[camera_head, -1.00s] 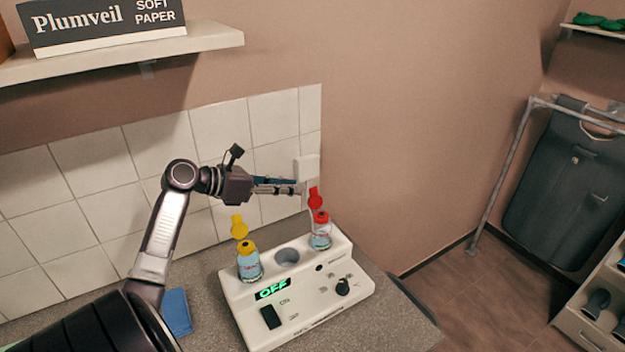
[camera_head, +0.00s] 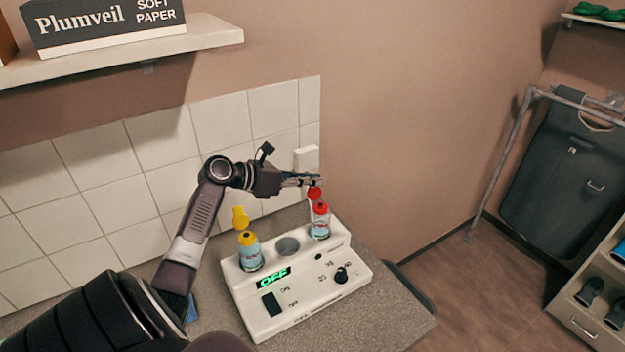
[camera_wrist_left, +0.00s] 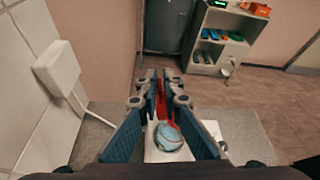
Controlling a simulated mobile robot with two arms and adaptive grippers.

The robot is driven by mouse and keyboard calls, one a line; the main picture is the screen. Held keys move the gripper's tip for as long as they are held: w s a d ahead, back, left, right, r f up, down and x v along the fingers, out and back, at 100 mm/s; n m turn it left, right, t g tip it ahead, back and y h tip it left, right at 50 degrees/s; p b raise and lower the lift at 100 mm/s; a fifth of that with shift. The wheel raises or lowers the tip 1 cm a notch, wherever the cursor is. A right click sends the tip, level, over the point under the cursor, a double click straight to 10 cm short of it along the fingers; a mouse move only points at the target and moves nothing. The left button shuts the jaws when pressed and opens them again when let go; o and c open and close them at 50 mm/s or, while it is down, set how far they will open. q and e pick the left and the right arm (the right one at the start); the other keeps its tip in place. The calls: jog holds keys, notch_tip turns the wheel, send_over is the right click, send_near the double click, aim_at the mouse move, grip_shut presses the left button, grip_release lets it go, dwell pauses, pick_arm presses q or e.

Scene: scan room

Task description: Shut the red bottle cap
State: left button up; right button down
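The red bottle (camera_head: 320,227) stands upright in the right well of a white device (camera_head: 300,295). Its red cap (camera_head: 315,194) is flipped up above the neck. My left gripper (camera_head: 318,182) is at the raised cap, reaching in from the left. In the left wrist view, the gripper (camera_wrist_left: 161,80) is open with a narrow gap, and the red cap (camera_wrist_left: 162,103) shows between the fingers. Whether they touch it I cannot tell. The bottle (camera_wrist_left: 169,137) lies below the fingers. My right gripper is not in view.
A yellow-capped bottle (camera_head: 250,255), cap up, stands in the device's left well, with an empty round well (camera_head: 288,246) between. The display reads OFF. The tiled wall (camera_head: 270,120) and a white wall box (camera_head: 307,157) are close behind. Bare counter (camera_head: 390,315) lies at right.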

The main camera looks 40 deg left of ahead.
pick_arm(q)
grip_shut()
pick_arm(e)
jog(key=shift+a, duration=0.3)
